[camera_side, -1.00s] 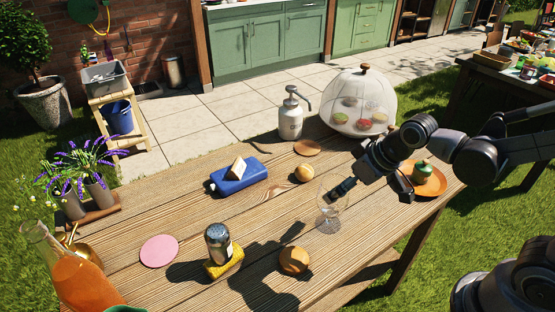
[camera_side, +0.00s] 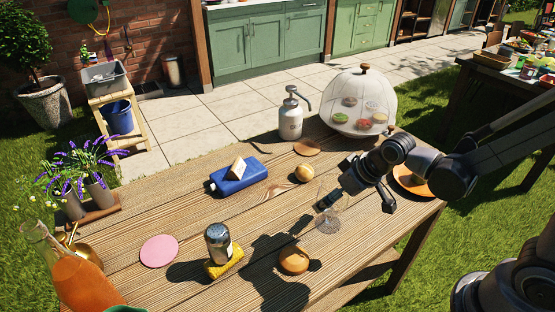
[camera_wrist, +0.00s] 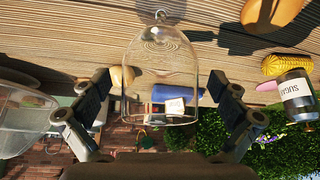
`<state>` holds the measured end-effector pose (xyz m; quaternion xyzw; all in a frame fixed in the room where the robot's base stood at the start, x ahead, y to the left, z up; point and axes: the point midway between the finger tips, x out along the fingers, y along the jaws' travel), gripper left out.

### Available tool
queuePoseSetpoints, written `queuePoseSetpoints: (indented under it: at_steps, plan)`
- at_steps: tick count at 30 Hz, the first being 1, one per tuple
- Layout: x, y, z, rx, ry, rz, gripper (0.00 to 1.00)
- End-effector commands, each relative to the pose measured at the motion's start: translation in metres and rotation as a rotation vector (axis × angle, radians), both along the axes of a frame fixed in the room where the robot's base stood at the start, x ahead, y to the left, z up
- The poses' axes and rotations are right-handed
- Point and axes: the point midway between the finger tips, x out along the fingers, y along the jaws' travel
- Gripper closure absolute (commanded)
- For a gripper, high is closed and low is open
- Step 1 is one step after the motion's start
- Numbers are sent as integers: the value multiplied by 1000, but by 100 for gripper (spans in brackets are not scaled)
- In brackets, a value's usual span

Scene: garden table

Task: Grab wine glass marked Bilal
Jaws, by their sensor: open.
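A clear wine glass (camera_side: 329,222) stands upright on the wooden table near its right front part. My gripper (camera_side: 332,201) is low over the table at the glass, its dark fingers overlapping the bowl in the side view. In the wrist view, which is upside down, the glass (camera_wrist: 160,72) shows between the two open fingers of my gripper (camera_wrist: 160,108), with space on both sides. I see no readable name on the glass; contact is not visible.
Bread rolls (camera_side: 294,260) and (camera_side: 304,173) lie near the glass. A mesh dome (camera_side: 362,92) and orange plate (camera_side: 408,184) are behind and right. A blue container (camera_side: 238,177) lies left; bare planks surround the glass.

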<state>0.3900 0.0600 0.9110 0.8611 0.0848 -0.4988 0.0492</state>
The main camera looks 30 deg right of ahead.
Motion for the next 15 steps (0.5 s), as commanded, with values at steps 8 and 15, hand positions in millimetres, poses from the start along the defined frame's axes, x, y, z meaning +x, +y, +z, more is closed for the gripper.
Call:
queuePoseSetpoints:
  at_steps: [8, 15]
  plan:
    - [0, 0, 0, 0, 0, 0, 60]
    - [0, 0, 0, 1, 1, 0, 83]
